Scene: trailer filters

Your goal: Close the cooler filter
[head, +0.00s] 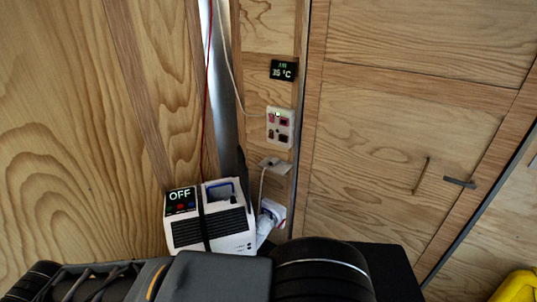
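A white cooler (236,218) with dark slatted vents stands in the corner, low in the head view. A small black screen (180,200) on its left side reads "OFF" above small coloured buttons. A blue handle shows at its top, and a dark strap or bar runs down its front. I cannot tell which part is the filter or whether it is open. My dark arm links fill the bottom of the view and hide what lies below the cooler. My gripper is not in view.
A display (283,70) on the wall reads about 35 °C. Below it are a switch panel (280,128) and a socket (275,165) with cables. A wooden door with a handle (460,182) is at right. A yellow object (518,287) lies at lower right.

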